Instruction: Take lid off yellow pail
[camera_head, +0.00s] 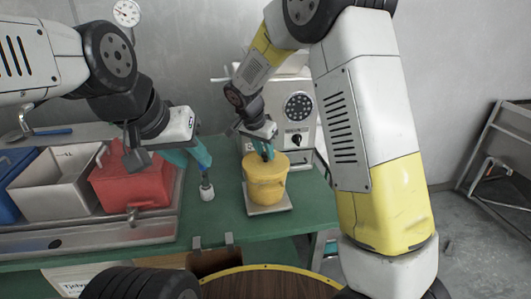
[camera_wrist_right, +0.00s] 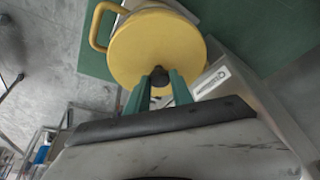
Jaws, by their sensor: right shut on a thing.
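The yellow pail (camera_head: 265,190) stands upright on a small pale plate (camera_head: 282,207) on the green counter. Its round yellow lid (camera_head: 279,161) sits on top and appears seated. In the right wrist view the lid (camera_wrist_right: 150,45) fills the upper middle, with a dark knob (camera_wrist_right: 160,76) and the pail's yellow handle (camera_wrist_right: 97,25) at its left. My right gripper (camera_head: 268,155) is above the pail, its green fingers (camera_wrist_right: 160,84) shut on the knob. My left gripper (camera_head: 205,163) points down left of the pail, apart from it. Whether its fingers are closed is unclear.
A small dark-stemmed tool with a white base (camera_head: 207,194) is directly below my left fingers; contact is unclear. A red bin (camera_head: 135,184) and a grey bin (camera_head: 60,187) are at left. A grey machine (camera_head: 303,108) stands behind the pail. Bare counter lies in front.

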